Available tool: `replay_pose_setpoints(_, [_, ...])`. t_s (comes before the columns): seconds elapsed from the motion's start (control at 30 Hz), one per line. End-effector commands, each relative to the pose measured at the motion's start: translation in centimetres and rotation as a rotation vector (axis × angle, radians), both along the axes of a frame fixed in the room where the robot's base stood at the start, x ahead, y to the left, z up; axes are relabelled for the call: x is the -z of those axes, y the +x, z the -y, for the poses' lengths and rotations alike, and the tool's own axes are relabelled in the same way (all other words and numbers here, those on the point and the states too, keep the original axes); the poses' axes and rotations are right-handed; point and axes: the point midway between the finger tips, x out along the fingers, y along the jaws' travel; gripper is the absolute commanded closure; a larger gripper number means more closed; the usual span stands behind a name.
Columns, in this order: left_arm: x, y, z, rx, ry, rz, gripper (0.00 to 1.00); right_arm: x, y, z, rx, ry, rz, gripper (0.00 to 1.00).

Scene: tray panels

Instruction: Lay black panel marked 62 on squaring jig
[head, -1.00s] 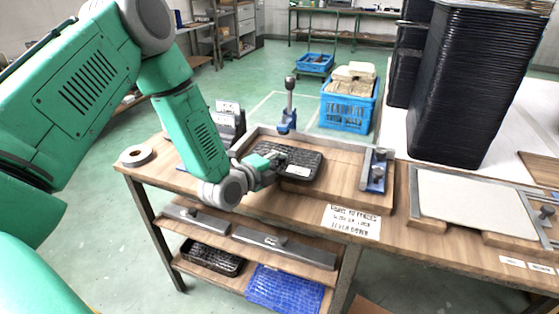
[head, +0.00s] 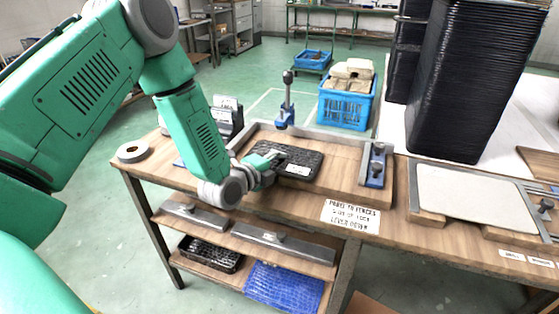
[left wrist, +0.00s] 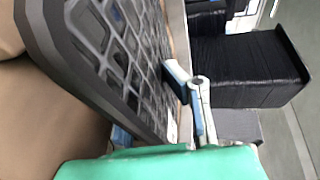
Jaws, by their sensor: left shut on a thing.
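A black ribbed panel (head: 302,158) with a small white label is over the squaring jig, a wooden board (head: 340,178) with grey metal fences at its back and right. The label is too small to read. My left gripper (head: 270,163) is shut on the panel's left edge. My right gripper is not in view.
A blue clamp with an upright lever (head: 287,100) stands at the jig's back, another clamp (head: 376,165) at its right. A tape roll (head: 132,151) lies at the bench's left end. A tall black panel stack (head: 465,85) and a pale plate (head: 465,190) are to the right.

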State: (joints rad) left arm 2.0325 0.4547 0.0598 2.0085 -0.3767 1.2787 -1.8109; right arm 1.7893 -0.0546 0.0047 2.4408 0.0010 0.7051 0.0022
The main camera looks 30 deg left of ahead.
Motion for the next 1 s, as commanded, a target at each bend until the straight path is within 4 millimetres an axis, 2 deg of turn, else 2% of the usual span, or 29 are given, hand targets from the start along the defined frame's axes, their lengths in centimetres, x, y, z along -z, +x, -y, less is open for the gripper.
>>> replay_pose_setpoints(0.43, [0.2,0.0,0.0,0.000,0.000,0.001,1.00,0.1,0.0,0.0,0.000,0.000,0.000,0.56])
replay_pose_setpoints(0.5, [0.2,0.0,0.0,-0.001,0.000,0.001,0.72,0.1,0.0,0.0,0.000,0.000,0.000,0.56])
replay_pose_setpoints(0.53, [0.2,0.0,0.0,-0.001,0.000,0.001,0.68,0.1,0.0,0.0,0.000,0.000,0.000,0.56])
replay_pose_setpoints(0.87, [0.2,-0.2,0.0,0.000,0.000,-0.001,0.68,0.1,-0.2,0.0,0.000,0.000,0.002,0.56])
replay_pose_setpoints(1.0, [-0.1,-1.6,-0.1,0.000,0.001,-0.001,0.68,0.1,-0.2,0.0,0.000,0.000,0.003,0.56])
